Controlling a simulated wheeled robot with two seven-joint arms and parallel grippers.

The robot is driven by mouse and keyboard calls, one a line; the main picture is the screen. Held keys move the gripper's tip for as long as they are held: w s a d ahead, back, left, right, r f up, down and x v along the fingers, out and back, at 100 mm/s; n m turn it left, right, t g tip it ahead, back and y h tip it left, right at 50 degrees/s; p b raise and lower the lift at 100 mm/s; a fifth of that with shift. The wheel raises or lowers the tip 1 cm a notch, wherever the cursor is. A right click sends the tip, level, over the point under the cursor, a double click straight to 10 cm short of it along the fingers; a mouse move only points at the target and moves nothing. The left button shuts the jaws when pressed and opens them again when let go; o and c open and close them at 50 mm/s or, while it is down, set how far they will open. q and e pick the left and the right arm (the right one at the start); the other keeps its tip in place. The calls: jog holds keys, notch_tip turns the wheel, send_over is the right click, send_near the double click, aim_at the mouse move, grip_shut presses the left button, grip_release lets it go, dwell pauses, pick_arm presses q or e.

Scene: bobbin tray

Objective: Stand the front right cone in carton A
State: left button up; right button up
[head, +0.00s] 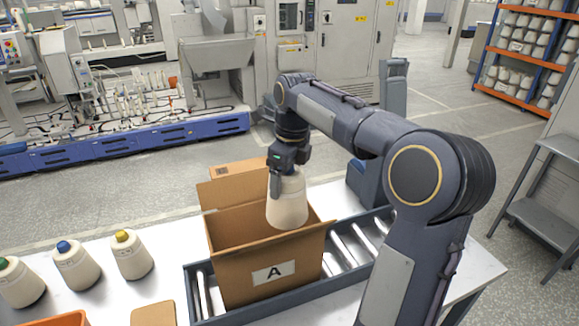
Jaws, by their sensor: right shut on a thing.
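My right gripper (282,176) is shut on a cream yarn cone (287,204) near the cone's top. The cone hangs about upright above the open carton A (238,270), its lower part in front of the carton's far right inside. I cannot tell whether its base is below the rim. The carton is brown cardboard with a white label "A" on its front and raised flaps at the back. It stands on a roller conveyor (340,278). My left gripper is not in view.
Cones with a yellow tip (134,256), a blue tip (77,267) and a green tip (20,284) stand on the white table at left. An orange bin edge (55,320) and a cardboard piece (153,314) lie at the front. Conveyor rollers right of the carton are bare.

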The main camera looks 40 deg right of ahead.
notch_tip(320, 180, down, 19)
jog(key=b, duration=1.4)
jog(key=shift+f, duration=0.15)
jog(key=o, duration=1.6)
jog(key=shift+c, duration=0.2)
jog(key=shift+s+d+r, duration=0.1)
jog(key=shift+s+r, duration=0.05)
jog(key=shift+r, duration=1.15)
jog(key=shift+s+r, duration=0.15)
jog(key=shift+r, duration=1.15)
jog(key=shift+s+d+r, duration=0.1)
jog(key=shift+s+r, duration=0.05)
jog(key=shift+r, duration=1.15)
